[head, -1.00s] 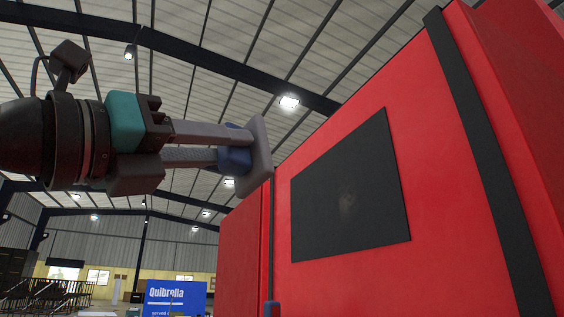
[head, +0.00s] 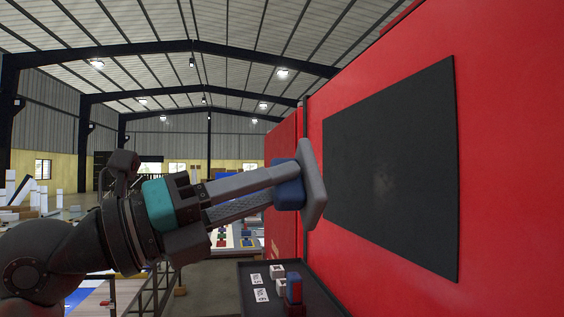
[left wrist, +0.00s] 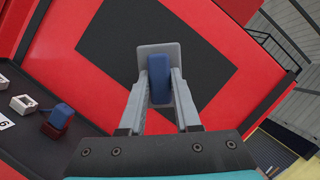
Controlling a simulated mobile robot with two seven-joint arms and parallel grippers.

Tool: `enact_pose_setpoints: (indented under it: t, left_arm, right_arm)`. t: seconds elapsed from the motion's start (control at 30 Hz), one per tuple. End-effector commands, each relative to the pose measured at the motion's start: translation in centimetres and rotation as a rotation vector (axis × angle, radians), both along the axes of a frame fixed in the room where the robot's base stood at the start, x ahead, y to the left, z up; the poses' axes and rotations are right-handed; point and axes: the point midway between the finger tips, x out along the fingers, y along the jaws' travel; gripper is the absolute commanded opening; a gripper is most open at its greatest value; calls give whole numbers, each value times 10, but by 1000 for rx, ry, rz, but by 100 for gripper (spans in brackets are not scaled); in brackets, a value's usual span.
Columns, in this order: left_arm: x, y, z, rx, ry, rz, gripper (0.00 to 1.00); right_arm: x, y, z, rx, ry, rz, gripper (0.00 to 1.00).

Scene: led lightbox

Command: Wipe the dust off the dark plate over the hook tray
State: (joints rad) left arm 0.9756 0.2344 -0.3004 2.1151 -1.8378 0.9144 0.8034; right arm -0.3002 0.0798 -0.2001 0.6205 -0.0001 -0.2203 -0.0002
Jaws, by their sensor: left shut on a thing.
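The dark plate (head: 420,150) is mounted on the red wall, with a faint pale dust smudge (head: 383,180) near its middle. My left gripper (head: 276,190) is shut on the blue handle of a wiper with a flat grey pad (head: 313,190). The pad is upright and overlaps the plate's left edge in the head view; whether it touches cannot be told. In the left wrist view the pad (left wrist: 158,48) stands in front of the plate (left wrist: 105,45). The hook tray (head: 252,300) lies below the plate. My right gripper is not in view.
The dark tray holds white pieces (head: 277,271), white labels (head: 261,295) and a blue-and-red block (head: 294,288), below my left gripper. The red wall (head: 500,170) bounds the right side. A table with coloured items (head: 235,240) stands farther back.

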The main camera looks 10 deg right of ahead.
Motion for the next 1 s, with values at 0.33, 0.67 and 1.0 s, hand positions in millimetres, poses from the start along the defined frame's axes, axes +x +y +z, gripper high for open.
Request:
enact_pose_setpoints:
  t: [0.33, 0.67, 1.0]
  left_arm:
    - [0, -31, 0, 0, 1, -5, 0]
    - [2, -56, 0, 0, 1, -2, 0]
    - [2, -59, 0, 0, 0, 0, 0]
  right_arm:
    - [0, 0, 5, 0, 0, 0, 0]
    - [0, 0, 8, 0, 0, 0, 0]
    - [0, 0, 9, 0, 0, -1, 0]
